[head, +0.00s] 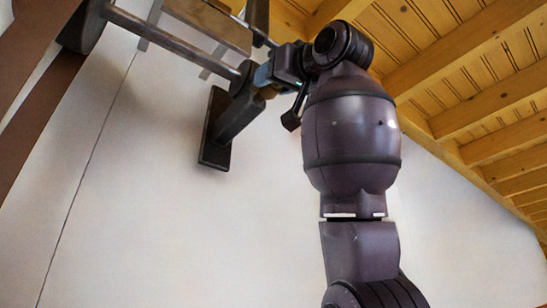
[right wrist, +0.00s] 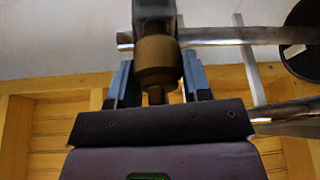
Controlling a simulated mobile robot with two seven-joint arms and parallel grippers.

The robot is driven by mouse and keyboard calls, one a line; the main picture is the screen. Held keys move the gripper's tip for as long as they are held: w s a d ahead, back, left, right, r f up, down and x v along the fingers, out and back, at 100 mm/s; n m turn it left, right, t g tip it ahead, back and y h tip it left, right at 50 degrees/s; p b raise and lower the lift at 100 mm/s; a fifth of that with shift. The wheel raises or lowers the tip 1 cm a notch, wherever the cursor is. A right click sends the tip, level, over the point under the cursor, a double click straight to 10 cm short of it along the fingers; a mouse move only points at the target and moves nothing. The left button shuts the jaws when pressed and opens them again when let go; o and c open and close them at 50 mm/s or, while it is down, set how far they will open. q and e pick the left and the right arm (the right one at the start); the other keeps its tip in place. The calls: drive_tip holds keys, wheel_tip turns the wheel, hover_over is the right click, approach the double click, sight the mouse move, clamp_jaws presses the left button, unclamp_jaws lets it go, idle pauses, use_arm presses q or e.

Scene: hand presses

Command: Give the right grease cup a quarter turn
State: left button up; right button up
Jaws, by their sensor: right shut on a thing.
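The right grease cup (right wrist: 157,62) is a brown, brass-like stepped cylinder under a dark block in the right wrist view. In the head view a small brownish part of it (head: 270,92) shows beside my gripper. My right gripper (right wrist: 159,84) has its blue fingers on both sides of the cup and is shut on it. In the head view the right gripper (head: 263,76) is at the end of a metal shaft. The finger contact faces are hidden. My left gripper is out of view.
A metal shaft (head: 180,44) runs from a dark round wheel or disc (head: 82,28) to the cup's mount. A dark bracket (head: 222,128) stands against the white wall (head: 150,200). Wooden beams (head: 470,50) cross the ceiling. Another metal bar (right wrist: 285,112) passes close to the gripper.

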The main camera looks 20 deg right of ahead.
drive_tip(key=shift+m+t+h, duration=0.3)
drive_tip(key=shift+m+h, duration=0.5)
drive_tip(key=shift+m, duration=0.7)
drive_tip(key=shift+d, duration=0.1)
drive_tip(key=o, duration=0.7)
drive_tip(key=b+v, duration=0.3)
drive_tip(key=v, duration=0.7)
drive_tip(key=shift+s+f, duration=0.2)
drive_tip(key=shift+s, duration=0.15)
